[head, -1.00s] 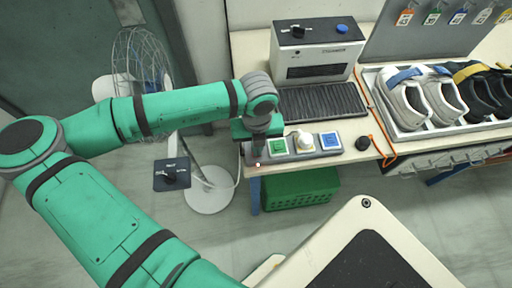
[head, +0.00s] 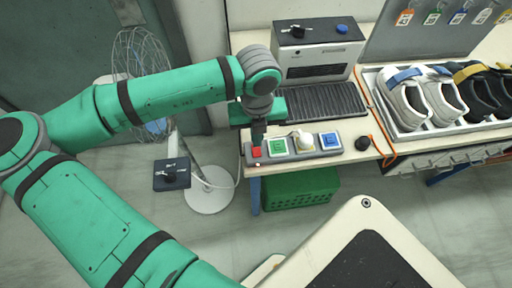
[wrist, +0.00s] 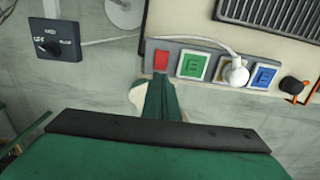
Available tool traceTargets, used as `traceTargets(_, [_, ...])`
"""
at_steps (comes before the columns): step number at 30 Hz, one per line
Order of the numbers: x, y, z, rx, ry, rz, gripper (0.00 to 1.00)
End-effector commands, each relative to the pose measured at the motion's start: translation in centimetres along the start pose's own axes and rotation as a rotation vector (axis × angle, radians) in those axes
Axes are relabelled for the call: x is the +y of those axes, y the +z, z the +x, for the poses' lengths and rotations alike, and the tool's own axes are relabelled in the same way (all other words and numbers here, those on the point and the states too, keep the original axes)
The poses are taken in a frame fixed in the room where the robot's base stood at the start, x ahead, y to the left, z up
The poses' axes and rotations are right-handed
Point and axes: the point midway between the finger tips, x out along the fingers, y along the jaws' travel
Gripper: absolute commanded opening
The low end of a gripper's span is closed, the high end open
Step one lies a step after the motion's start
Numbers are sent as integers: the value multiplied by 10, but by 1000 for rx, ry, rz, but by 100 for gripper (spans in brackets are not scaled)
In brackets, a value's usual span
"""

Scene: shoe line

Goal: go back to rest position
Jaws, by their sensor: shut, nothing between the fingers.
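My gripper (head: 258,136) is shut and empty. In the head view it points down, just above the red rocker switch (head: 256,152) at the left end of the grey power strip (head: 292,156). In the wrist view the dark green fingers (wrist: 161,98) are together and end just below the red switch (wrist: 161,60). I cannot tell from the views whether the fingertips touch the strip. The upper arm and forearm are stretched out across the left of the head view.
The strip holds a green socket (head: 278,147), a white plug (head: 305,141) and a blue socket (head: 329,140). Behind it stands a machine (head: 316,48) with a ribbed belt. A tray of shoes (head: 398,118) is at right, a fan (head: 143,62) at left, a green crate (head: 300,188) below.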

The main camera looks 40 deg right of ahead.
Motion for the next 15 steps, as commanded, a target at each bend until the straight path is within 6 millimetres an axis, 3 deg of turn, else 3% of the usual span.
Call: traceTargets(15, [0,0,-6,0,0,0,0])
